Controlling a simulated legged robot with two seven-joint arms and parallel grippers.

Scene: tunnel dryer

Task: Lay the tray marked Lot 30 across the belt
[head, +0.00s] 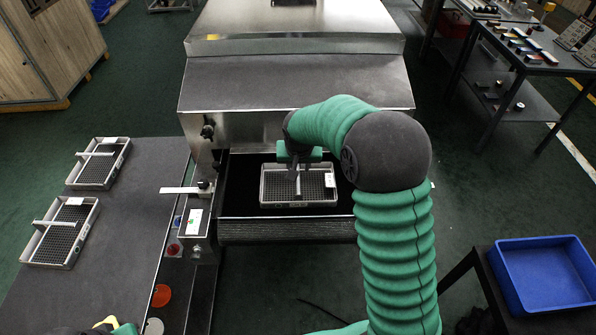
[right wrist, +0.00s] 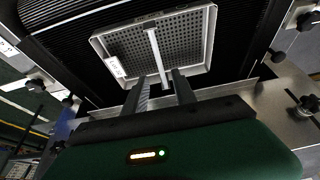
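A grey mesh tray (head: 316,185) with a central handle bar and a white label lies across the black belt (head: 240,180) at the dryer mouth. In the right wrist view the tray (right wrist: 187,42) shows its label at the left; I cannot read it surely. My right gripper (head: 297,190) is above this tray. Its two fingers (right wrist: 161,84) stand apart, one on each side of the near end of the handle bar, with gaps visible. Only a green and yellow piece, perhaps of my left arm, shows at the bottom left; no left fingers are visible.
Two similar trays (head: 98,164) (head: 60,232) lie on the grey table (head: 115,240) at the left. The steel dryer hood (head: 290,80) rises behind the belt. A label box (head: 194,222) stands beside the belt. A blue bin (head: 541,275) is at the right.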

